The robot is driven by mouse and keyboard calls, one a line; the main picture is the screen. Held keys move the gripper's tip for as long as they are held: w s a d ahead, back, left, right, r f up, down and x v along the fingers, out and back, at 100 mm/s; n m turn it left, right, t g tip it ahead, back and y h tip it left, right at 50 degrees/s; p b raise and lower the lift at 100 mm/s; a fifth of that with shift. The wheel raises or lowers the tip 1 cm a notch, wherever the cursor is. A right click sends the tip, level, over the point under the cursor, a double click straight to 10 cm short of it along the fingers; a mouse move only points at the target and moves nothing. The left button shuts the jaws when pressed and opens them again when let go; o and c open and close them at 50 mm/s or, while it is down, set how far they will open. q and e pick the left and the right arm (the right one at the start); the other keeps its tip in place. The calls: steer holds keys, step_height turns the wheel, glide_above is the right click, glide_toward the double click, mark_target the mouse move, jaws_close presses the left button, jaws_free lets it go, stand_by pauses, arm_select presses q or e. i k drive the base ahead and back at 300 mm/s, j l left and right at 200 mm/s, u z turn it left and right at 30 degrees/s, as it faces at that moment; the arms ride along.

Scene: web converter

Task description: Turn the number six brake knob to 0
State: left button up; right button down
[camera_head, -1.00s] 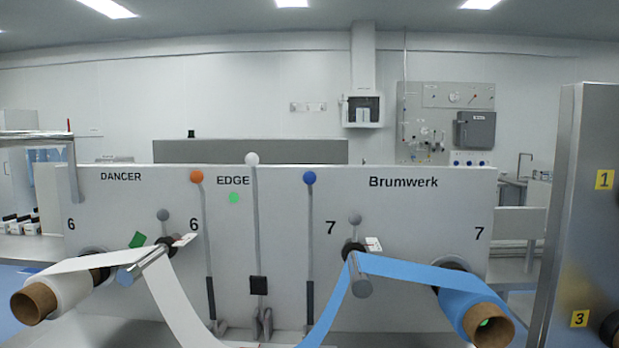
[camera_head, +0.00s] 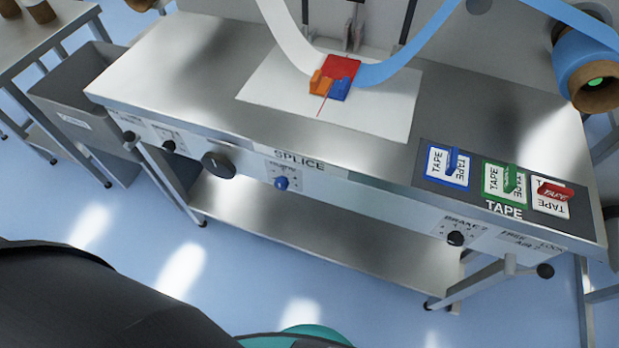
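Two small black knobs sit on labelled plates at the left end of the steel table's front panel: an outer knob (camera_head: 128,135) and an inner knob (camera_head: 168,146). Their lettering is too small to read, so I cannot tell which is the number six brake knob or where it points. A similar black knob (camera_head: 456,238) at the right sits under a label reading BRAKE 7. Neither gripper is in view. A dark part of my own body fills the lower left corner, well below the knobs.
A black-ended lever (camera_head: 545,271) is at the right end. A grey bin (camera_head: 85,115) stands left of the table (camera_head: 180,50). Floor in front is open.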

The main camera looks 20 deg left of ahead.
mark_target(169, 146)
steer(key=u, duration=1.6)
